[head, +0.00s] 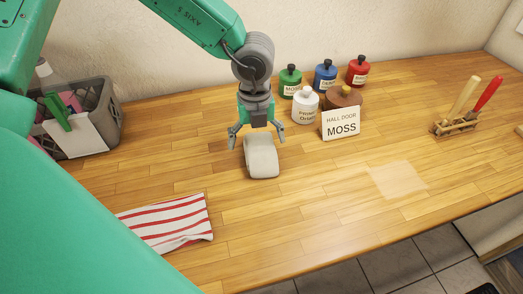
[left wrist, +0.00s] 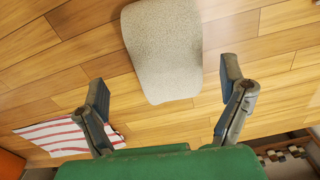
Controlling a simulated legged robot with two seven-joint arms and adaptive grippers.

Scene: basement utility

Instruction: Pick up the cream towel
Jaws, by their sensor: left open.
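The cream towel (head: 262,156) is a folded or rolled bundle lying on the wooden worktop. My left gripper (head: 257,134) hangs above its far end, with its two fingers spread to either side. In the left wrist view the towel (left wrist: 164,50) lies ahead of the open fingers (left wrist: 165,95), roughly between their lines. The gripper is open and holds nothing. I cannot tell the exact height gap between the fingers and the towel. My right gripper is not in view.
A red-striped cloth (head: 172,222) lies to the left of the towel. A grey basket (head: 103,115) is at the left, a tool rack (head: 456,125) at the right.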

